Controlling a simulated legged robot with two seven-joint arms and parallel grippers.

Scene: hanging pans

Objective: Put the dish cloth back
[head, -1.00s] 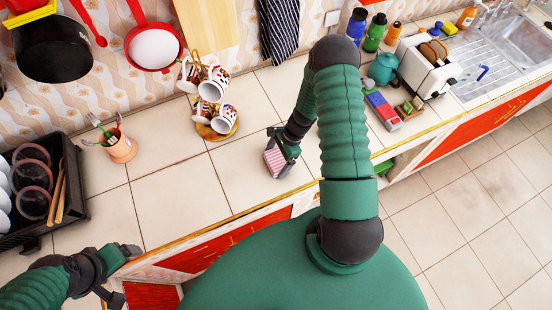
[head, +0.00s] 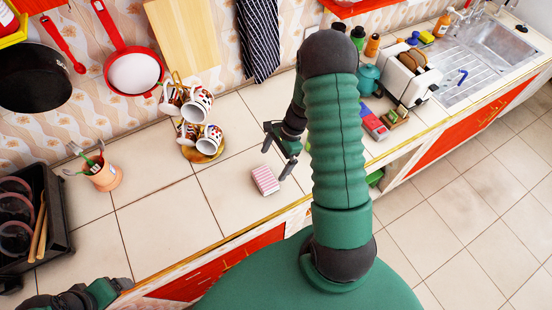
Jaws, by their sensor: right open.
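A small pink-and-white striped block (head: 265,180), which may be the folded dish cloth or a box, lies on the tiled counter near its front edge. My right gripper (head: 276,163) is open just behind and above it, with its fingers apart and nothing between them. A dark striped cloth (head: 258,38) hangs on the wall behind the counter. My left gripper (head: 122,284) is at the lower left by the counter's front edge, and its jaws are too small to make out.
A mug stand with several patterned mugs (head: 205,138) stands left of my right gripper. An orange utensil pot (head: 103,177) and a black dish rack (head: 58,215) are further left. A toaster (head: 405,78) and a teal kettle (head: 368,78) stand right. The front middle counter is clear.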

